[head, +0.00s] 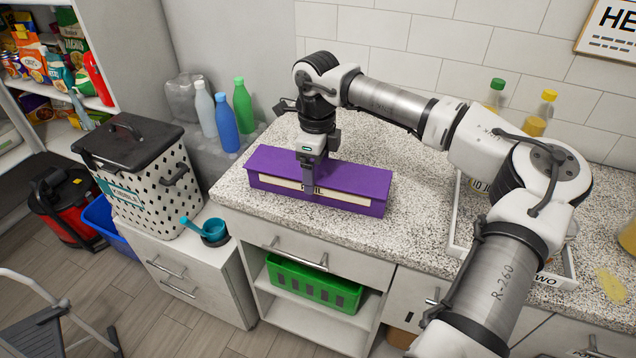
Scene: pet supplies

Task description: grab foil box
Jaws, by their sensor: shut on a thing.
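A long purple foil box (357,182) lies on the speckled counter near its front edge. A pale label strip runs along its front face, with lettering partly covered by my gripper. My gripper (311,178) points down at the middle of the box, with a finger in front of the front face. It is shut on the box. The far finger is hidden behind the box and the gripper body. The box appears to rest on the counter; I cannot tell whether it is slightly lifted.
A white tray (461,231) stands at the right on the counter (415,213). Several bottles, including a green one (242,114), stand at the back left. A dotted kibble bin (150,198) and a teal scoop (192,226) are at the left. A green basket (312,286) sits below.

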